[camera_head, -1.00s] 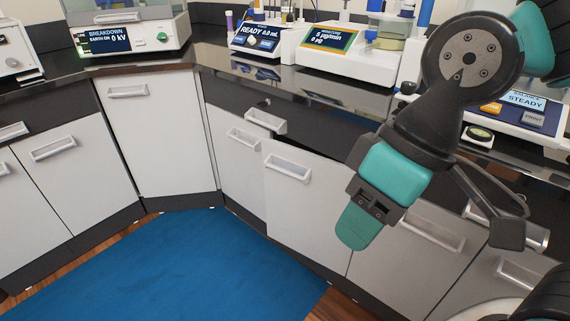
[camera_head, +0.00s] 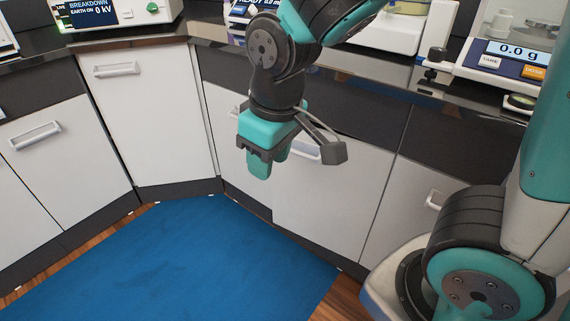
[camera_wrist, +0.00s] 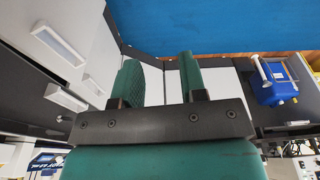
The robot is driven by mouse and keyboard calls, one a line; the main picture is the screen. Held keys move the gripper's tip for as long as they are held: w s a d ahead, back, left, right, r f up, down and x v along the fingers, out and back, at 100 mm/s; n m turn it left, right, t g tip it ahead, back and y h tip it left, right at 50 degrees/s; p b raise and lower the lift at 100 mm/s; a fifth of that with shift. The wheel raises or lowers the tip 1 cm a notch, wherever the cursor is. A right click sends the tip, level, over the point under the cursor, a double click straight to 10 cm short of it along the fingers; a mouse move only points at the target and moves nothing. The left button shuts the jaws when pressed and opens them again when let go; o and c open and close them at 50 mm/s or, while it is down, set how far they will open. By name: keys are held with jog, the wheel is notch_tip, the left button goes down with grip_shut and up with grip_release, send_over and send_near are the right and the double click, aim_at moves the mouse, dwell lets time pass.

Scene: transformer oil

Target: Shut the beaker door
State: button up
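No door carries a visible name, so I cannot tell for sure which is the beaker door. A white cabinet door (camera_head: 335,200) with a grey bar handle (camera_head: 318,152) is under the counter, right behind my gripper. Its left edge seems to stand a little proud of its neighbour; the upper left part is hidden by my gripper. My gripper (camera_head: 270,165) points down in front of it, and I cannot tell whether it touches. In the wrist view my gripper (camera_wrist: 160,75) has its two green fingers apart, with nothing between them. White fronts with handles (camera_wrist: 60,45) show at the left there.
More white cabinet doors (camera_head: 140,110) line the left and the corner. The black counter (camera_head: 195,45) carries a breakdown tester (camera_head: 115,12) and a balance (camera_head: 505,60). A blue mat (camera_head: 180,255) covers clear floor. A blue container (camera_wrist: 276,90) shows in the wrist view.

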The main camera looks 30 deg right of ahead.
jog(key=w+d+f+t+h+b, duration=0.1)
jog(key=w+d+f+h+b, duration=0.3)
jog(key=w+f, duration=0.4)
jog(key=w+d+f+t+h+b, duration=0.2)
jog(key=w+f+h+b, duration=0.3)
jog(key=f, duration=0.4)
jog(key=t+h+b, duration=0.3)
jog(key=h+b, duration=0.3)
jog(key=b, duration=0.9)
send_near(293, 152)
jog(key=b+x, duration=0.8)
jog(key=x, duration=0.2)
jog(key=shift+f, duration=0.2)
jog(key=shift+w+d, duration=0.15)
jog(key=shift+d, duration=0.1)
jog(key=shift+c, duration=0.3)
jog(key=shift+r, duration=0.1)
grip_shut()
